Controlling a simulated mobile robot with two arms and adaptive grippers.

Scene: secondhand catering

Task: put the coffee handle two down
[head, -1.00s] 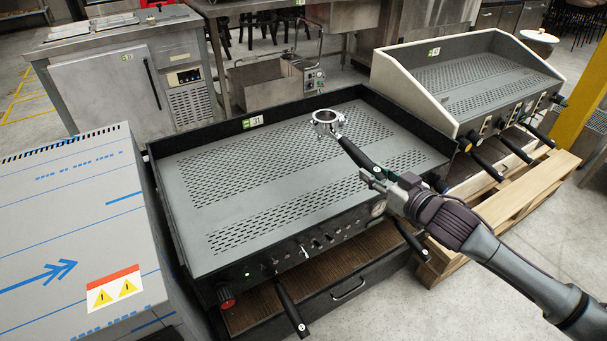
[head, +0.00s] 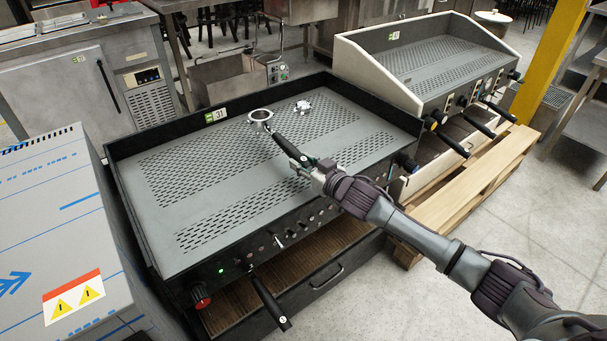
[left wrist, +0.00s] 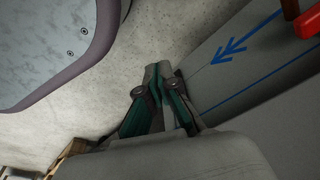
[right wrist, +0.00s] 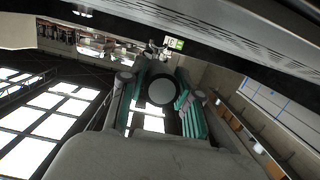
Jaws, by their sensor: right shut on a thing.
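The coffee handle (head: 285,146) has a black grip and a round metal filter ring (head: 260,116) at its far end. My right gripper (head: 318,172) is shut on its grip above the perforated top of the black-rimmed machine (head: 190,222). I cannot tell whether the ring touches that top. In the right wrist view the round dark end of the handle (right wrist: 162,90) sits between the fingers. My left gripper (left wrist: 158,80) shows only in the left wrist view, with its fingertips together and nothing seen between them.
A small silver piece (head: 303,106) shows on the machine top, right of the ring. Another black handle (head: 270,303) juts from the machine's front. A wrapped steel unit (head: 50,210) stands close on the left, a white-sided machine (head: 375,85) at back right. The front-left top is clear.

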